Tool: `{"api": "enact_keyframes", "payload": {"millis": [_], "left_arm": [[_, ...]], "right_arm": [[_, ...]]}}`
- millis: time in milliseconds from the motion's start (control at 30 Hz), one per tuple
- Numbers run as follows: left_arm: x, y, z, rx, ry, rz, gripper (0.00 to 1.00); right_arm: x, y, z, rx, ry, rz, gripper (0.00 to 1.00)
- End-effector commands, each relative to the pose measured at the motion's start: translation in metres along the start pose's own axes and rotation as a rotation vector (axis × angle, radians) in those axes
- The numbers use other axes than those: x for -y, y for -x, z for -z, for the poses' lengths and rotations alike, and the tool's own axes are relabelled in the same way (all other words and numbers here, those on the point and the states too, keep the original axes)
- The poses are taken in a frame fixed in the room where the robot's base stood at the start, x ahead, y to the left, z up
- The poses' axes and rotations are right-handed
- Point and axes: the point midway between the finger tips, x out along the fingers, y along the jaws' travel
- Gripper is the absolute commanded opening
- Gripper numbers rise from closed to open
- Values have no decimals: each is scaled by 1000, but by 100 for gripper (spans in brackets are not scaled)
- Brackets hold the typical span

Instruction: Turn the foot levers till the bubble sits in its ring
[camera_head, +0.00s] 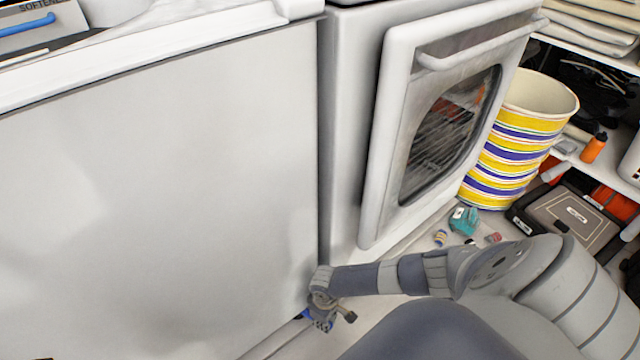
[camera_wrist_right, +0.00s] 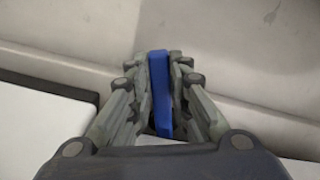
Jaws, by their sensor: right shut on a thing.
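My right gripper (camera_head: 324,304) reaches low to the bottom front corner of a large white appliance (camera_head: 160,190). In the right wrist view, my right gripper (camera_wrist_right: 160,85) is shut on an upright blue foot lever (camera_wrist_right: 159,95), with a finger on each side of it. Only a little blue shows beside the gripper in the head view; the rest is hidden. No bubble or ring can be made out in either view. My left gripper is not in view.
A white oven-like door (camera_head: 400,130) with a window stands right of the white appliance. A striped bucket (camera_head: 517,140), a dark case (camera_head: 570,218) and small teal item (camera_head: 464,221) are on the right. A blue bar (camera_head: 25,25) is at top left.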

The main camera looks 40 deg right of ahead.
Motion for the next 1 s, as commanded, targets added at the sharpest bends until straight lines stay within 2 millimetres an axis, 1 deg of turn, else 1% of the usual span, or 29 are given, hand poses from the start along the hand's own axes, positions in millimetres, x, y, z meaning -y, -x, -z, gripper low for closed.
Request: {"api": "enact_keyframes", "payload": {"millis": [33, 100, 133, 200, 500, 667, 867, 1000], "left_arm": [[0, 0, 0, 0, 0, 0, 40], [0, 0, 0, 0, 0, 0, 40], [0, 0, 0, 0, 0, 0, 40], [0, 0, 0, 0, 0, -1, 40], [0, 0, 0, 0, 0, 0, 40], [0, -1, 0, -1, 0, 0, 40], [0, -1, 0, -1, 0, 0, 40], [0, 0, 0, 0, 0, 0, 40]], "right_arm": [[2, 2, 7, -16, 1, 4, 0], [2, 2, 7, -16, 0, 4, 0], [2, 2, 7, -16, 0, 4, 25], [2, 2, 6, -14, 0, 4, 38], [1, 1, 2, -5, -1, 2, 38], [0, 6, 1, -4, -2, 2, 38], [0, 28, 2, -6, 0, 2, 38], [0, 50, 2, -7, 1, 2, 38]]}}
